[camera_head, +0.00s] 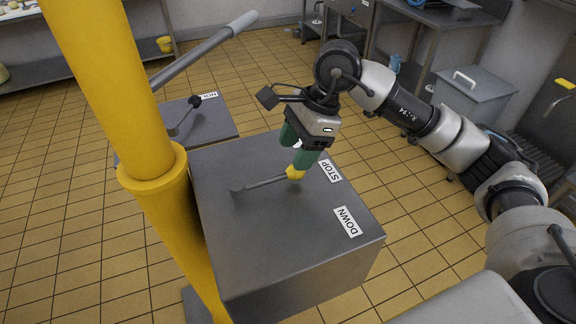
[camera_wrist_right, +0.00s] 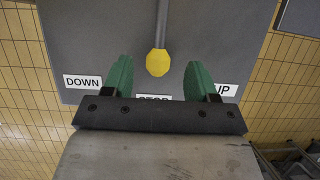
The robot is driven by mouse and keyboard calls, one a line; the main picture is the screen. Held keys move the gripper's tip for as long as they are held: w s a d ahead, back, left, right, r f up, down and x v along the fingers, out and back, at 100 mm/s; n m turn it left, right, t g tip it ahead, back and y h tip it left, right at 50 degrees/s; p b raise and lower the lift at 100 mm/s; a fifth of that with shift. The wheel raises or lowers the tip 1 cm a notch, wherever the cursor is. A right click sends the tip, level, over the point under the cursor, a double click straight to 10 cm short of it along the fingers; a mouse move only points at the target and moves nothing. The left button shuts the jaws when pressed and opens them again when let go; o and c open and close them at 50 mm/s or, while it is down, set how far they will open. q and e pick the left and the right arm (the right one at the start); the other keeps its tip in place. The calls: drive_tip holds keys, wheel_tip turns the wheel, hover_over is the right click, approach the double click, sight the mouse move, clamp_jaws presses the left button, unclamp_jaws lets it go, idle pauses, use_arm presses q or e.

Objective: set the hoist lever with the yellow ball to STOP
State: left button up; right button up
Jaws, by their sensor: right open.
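The hoist lever (camera_head: 265,182) lies over the top of a grey box (camera_head: 290,235), and its yellow ball (camera_head: 295,173) points toward the STOP label (camera_head: 330,171). In the right wrist view the yellow ball (camera_wrist_right: 157,62) is in line with the partly hidden STOP label (camera_wrist_right: 154,98), between the DOWN label (camera_wrist_right: 83,82) and the UP label (camera_wrist_right: 222,90). My right gripper (camera_head: 298,150) is open, its green fingers at the ball. In the wrist view the fingertips are on either side of the ball, with gaps. My left gripper is not in view.
A thick yellow post (camera_head: 110,80) stands left of the box. A second grey box (camera_head: 215,125) behind it carries a black-balled lever (camera_head: 195,101). A grey-handled bar (camera_head: 205,48) sticks out from behind the post. The tiled floor (camera_head: 420,225) is open at right.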

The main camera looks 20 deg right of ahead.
drive_tip(key=v, duration=0.5)
idle(0.4)
